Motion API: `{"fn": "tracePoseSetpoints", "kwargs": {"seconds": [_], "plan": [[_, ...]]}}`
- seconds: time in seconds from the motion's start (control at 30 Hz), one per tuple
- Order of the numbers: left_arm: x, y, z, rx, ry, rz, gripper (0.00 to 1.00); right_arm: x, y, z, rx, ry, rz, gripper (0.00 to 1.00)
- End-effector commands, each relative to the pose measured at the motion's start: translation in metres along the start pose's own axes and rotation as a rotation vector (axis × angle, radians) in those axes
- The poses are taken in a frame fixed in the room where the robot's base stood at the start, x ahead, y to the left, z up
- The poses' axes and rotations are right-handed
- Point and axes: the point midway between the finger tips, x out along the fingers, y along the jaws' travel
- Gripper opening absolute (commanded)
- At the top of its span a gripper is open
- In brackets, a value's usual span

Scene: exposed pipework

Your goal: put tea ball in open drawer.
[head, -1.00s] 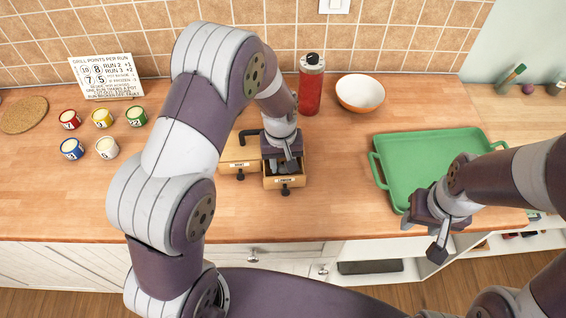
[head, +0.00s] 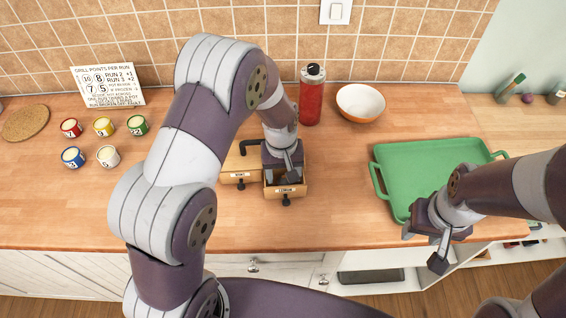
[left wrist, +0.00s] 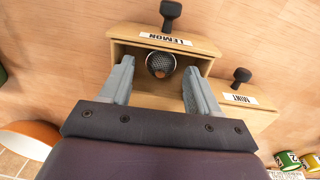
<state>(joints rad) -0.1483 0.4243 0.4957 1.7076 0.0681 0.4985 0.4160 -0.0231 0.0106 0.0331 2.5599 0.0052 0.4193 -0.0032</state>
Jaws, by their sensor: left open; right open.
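The tea ball (left wrist: 160,64), a dark mesh ball with a metallic rim, sits inside the open drawer labelled LEMON (left wrist: 165,43). The wooden drawer front also shows in the head view (head: 286,190). My left gripper (head: 285,173) is over this drawer. In the left wrist view its two fingers (left wrist: 157,85) are spread apart, one on each side of the ball, with clear gaps to it. The ball cannot be made out in the head view. My right gripper (head: 424,247) is open and empty at the tray's front left corner.
The MINT drawer (head: 240,176) is beside the LEMON one. A red bottle (head: 311,98) and an orange-and-white bowl (head: 361,103) stand behind. A green tray (head: 425,165) lies to the right. Several small cups and a sign (head: 108,87) are at left. The counter's left front is clear.

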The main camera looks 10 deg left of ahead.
Motion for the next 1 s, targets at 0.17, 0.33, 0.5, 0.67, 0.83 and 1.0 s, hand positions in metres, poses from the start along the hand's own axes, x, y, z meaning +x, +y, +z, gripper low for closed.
{"fn": "tracePoseSetpoints", "kwargs": {"seconds": [0.17,0.33,0.5,0.67,0.83,1.0], "plan": [[-0.047,0.001,-0.001,0.0,0.007,0.004,0.62,0.011,0.0,0.001,0.0,-0.001,0.0,0.47],[-0.086,0.0,-0.001,0.0,0.005,0.003,0.62,0.015,0.0,0.002,0.0,-0.001,0.0,0.47],[-0.105,-0.007,0.006,0.017,0.006,0.0,0.62,0.016,0.0,0.002,0.0,-0.001,0.0,0.47],[-0.106,-0.053,0.053,0.172,0.058,-0.002,0.62,0.016,0.0,0.002,0.0,-0.001,0.0,0.47],[-0.098,-0.089,0.103,0.322,0.106,-0.011,0.62,0.015,0.0,0.002,0.0,0.0,0.0,0.47],[-0.096,-0.095,0.113,0.355,0.114,-0.013,0.62,0.016,0.0,0.002,0.0,-0.001,0.0,0.47]]}}
